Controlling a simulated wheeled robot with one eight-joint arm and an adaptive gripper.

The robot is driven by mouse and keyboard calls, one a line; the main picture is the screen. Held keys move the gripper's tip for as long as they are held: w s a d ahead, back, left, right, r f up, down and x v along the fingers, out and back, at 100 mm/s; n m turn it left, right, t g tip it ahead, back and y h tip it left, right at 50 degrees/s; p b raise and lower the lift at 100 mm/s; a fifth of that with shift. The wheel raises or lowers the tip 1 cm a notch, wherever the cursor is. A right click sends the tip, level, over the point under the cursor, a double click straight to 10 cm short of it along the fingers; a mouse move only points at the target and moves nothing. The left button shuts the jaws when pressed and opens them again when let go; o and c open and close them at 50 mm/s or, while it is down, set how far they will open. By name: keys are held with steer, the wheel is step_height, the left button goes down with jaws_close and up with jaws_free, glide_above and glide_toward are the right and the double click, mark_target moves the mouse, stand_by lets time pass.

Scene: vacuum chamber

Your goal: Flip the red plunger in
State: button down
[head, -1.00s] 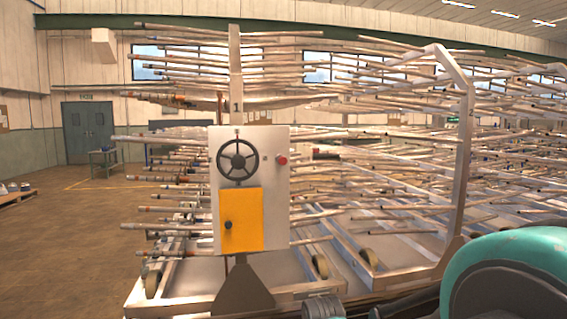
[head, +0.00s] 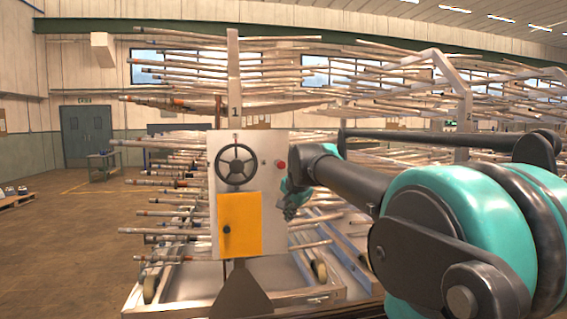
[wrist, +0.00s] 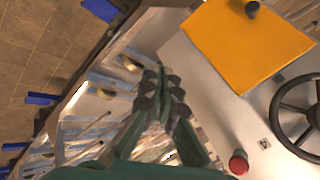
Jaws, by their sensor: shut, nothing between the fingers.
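The red plunger (head: 280,165) is a small round red knob on the right side of the white panel (head: 262,145), level with the handwheel. It also shows in the wrist view (wrist: 238,164) near the bottom, to the right of my fingers. My gripper (head: 290,211) is in front of the panel's right edge, lower than the plunger in the head view. In the wrist view my gripper (wrist: 162,84) has its fingers together and empty, beside the panel's edge and apart from the plunger.
A black handwheel (head: 237,165) sits left of the plunger. Below it is a yellow door (head: 240,235) with a black knob (head: 227,230). Long metal rods (head: 170,205) stick out on a wheeled frame around and behind the panel. Open floor (head: 60,260) lies to the left.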

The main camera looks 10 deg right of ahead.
step_height(320, 180, up, 22)
steer(key=w+d+m+t, duration=0.1)
steer(key=w+m+t, duration=0.1)
steer(key=m, duration=0.5)
steer(key=shift+w+r, duration=0.2)
steer(key=shift+w, duration=0.15)
steer(key=shift+d, duration=0.1)
glide_toward(282, 168)
step_height(282, 168, down, 3)
steer(key=shift+w+f, duration=0.2)
steer(key=shift+w, duration=0.85)
steer(key=shift+w+f, duration=0.2)
steer(key=shift+w, duration=0.85)
